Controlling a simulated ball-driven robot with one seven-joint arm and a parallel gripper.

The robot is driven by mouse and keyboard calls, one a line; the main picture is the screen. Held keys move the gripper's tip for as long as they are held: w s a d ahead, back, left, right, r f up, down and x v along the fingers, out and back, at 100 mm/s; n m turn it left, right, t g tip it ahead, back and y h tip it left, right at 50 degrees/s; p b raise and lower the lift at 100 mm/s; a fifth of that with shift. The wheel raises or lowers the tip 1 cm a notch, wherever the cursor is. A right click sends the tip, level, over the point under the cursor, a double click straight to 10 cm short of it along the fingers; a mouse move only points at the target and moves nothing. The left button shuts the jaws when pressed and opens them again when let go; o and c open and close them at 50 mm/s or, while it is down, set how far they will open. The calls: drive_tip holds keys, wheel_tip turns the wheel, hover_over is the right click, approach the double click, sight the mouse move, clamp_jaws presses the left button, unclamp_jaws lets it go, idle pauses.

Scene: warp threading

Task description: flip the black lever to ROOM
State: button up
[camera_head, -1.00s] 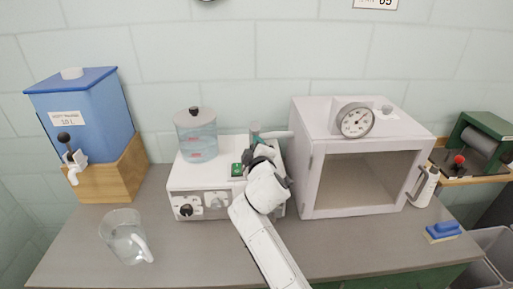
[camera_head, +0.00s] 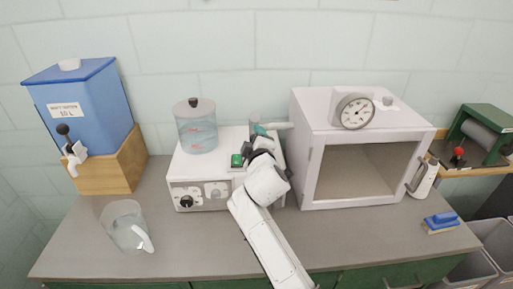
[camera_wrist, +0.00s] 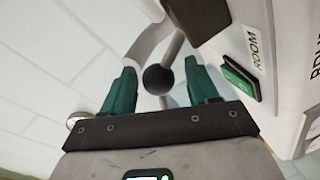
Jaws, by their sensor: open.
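The black lever's round knob (camera_wrist: 158,79) sits between my gripper's teal fingers (camera_wrist: 160,68) in the wrist view, with its grey stem running up from it. The fingers are apart on either side, with a gap visible to the right of the knob; contact on the left is unclear. The word ROOM (camera_wrist: 254,46) is on a white face to the right of the knob. In the head view my gripper (camera_head: 263,132) is at the back right of the white water-bath unit (camera_head: 228,195), where my wrist hides the lever.
A green switch (camera_wrist: 240,80) is close right of my fingers. A lidded clear vessel (camera_head: 197,130) stands on the unit's left. The white oven cabinet (camera_head: 305,165) with a dial is close on the right. A blue tank (camera_head: 85,105) and clear jug (camera_head: 124,228) are at left.

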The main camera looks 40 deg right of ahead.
drive_tip(key=b+v, duration=0.1)
drive_tip(key=v, duration=0.9)
drive_tip(key=shift+a, duration=0.1)
drive_tip(key=s+f+m+g+y, duration=0.1)
drive_tip(key=s+f+g, duration=0.1)
drive_tip(key=s+f, duration=0.2)
drive_tip(key=s+a+f+m+g+y, duration=0.1)
drive_tip(key=s+f+m+g, duration=0.1)
drive_tip(key=s+f, duration=0.3)
drive_tip(key=s+f+m+g+y, duration=0.1)
drive_tip(key=s+f+g, duration=0.1)
drive_tip(key=s+f, duration=0.3)
wheel_tip(320, 180, down, 3)
drive_tip(key=shift+a+f+m+g, duration=0.15)
drive_tip(key=shift+m+g, duration=0.15)
drive_tip(key=s+a+f+m+g+y, duration=0.1)
drive_tip(key=s+a+f+g, duration=0.1)
drive_tip(key=s, duration=0.4)
drive_tip(key=s+a+f+m+g+y, duration=0.1)
drive_tip(key=s+a+f+g+y, duration=0.1)
drive_tip(key=s+f, duration=0.2)
drive_tip(key=s+a+f+m+g+y, duration=0.1)
drive_tip(key=s+f+g, duration=0.1)
drive_tip(key=s, duration=0.8)
drive_tip(key=shift+a+f+g+y, duration=0.4)
drive_tip(key=shift+f, duration=0.1)
drive_tip(key=shift+w, duration=0.1)
